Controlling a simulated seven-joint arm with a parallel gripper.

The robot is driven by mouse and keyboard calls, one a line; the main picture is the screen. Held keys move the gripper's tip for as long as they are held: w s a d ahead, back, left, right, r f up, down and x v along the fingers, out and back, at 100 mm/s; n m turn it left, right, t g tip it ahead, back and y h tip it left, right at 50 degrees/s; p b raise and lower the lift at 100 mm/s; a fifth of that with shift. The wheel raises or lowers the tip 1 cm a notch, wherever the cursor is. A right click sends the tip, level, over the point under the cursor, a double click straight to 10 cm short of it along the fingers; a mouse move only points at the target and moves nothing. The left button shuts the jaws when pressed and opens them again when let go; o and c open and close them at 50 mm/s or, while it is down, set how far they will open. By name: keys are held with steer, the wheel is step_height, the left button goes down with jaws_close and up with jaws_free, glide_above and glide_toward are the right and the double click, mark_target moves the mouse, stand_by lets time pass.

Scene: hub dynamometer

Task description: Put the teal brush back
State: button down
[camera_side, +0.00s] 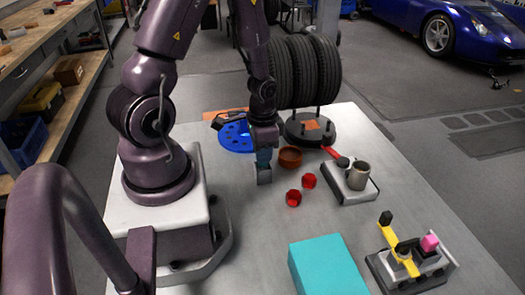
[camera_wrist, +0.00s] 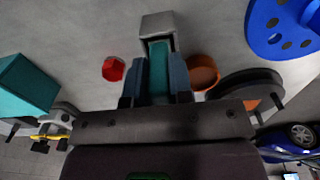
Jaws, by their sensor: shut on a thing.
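My gripper (camera_side: 263,152) is shut on the teal brush (camera_wrist: 158,68), whose narrow teal body shows between the two fingers in the wrist view. A small grey block (camera_side: 264,176) is directly below the fingers in the side view. In the wrist view this grey block (camera_wrist: 158,25) is at the far end of the teal body, and the teal end meets or enters it. I cannot tell whether the block is a holder or part of the brush. The fingers hide most of the brush in the side view.
A grey tray (camera_side: 350,190) with a mug, a teal box (camera_side: 325,268) and a yellow-pink fixture (camera_side: 410,262) stand right and front.

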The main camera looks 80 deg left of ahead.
steer(key=shift+f, duration=0.15)
steer(key=c, duration=1.4)
jaws_free()
steer(key=shift+f, duration=0.1)
steer(key=shift+c, duration=0.2)
steer(key=o, duration=0.4)
step_height(320, 180, up, 12)
steer(key=d+r+t, duration=0.2)
steer(key=d+r, duration=0.2)
steer(key=r, duration=0.1)
steer(key=s+d+r+t, duration=0.1)
steer(key=d+r, duration=0.3)
steer(key=r, duration=0.2)
steer(key=s+d+r+t, duration=0.1)
steer(key=d+r+t, duration=0.1)
steer(key=d+r, duration=0.3)
steer(key=shift+s+r+t, duration=0.15)
steer(key=shift+r+t, duration=0.05)
steer(key=shift+t, duration=0.1)
